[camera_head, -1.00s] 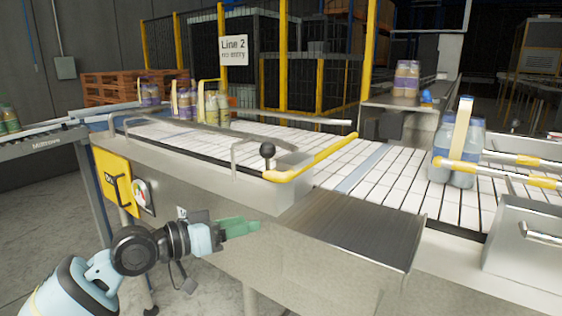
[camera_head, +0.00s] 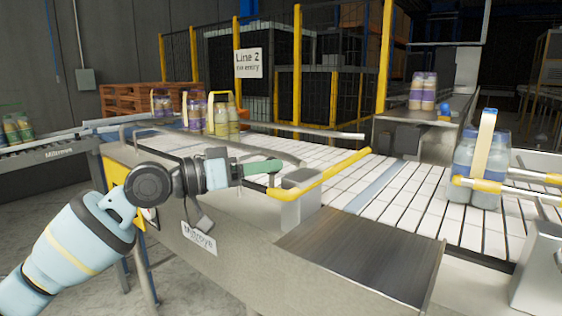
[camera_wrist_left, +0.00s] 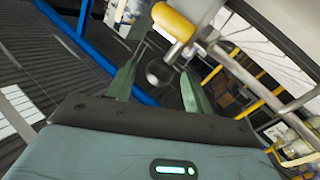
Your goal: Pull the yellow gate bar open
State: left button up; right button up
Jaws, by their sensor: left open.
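The yellow gate bar (camera_head: 325,175) lies over the white slatted conveyor, running from a steel block at the near edge to the upper right. Its rounded near end (camera_wrist_left: 172,22) shows at the top of the left wrist view. My left gripper (camera_head: 264,167) is raised at the conveyor's near edge, just left of that end. Its green fingers (camera_wrist_left: 160,68) are apart. A dark round knob (camera_wrist_left: 160,73) shows between them in the wrist view; contact cannot be told. In the head view the gripper hides the knob. My right gripper is out of view.
Bottles with a carrier strap (camera_head: 480,165) stand on the conveyor at right, beside yellow-and-steel rails. More bottle packs (camera_head: 222,115) stand at the back left. A steel plate (camera_head: 355,250) slopes down at the near side. A steel guide rail (camera_head: 215,135) runs behind my gripper.

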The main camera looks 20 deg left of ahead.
pick_arm(q)
jog(key=x, duration=0.4)
jog(key=shift+w+d+p, duration=0.15)
jog(key=shift+p, duration=0.15)
grip_shut()
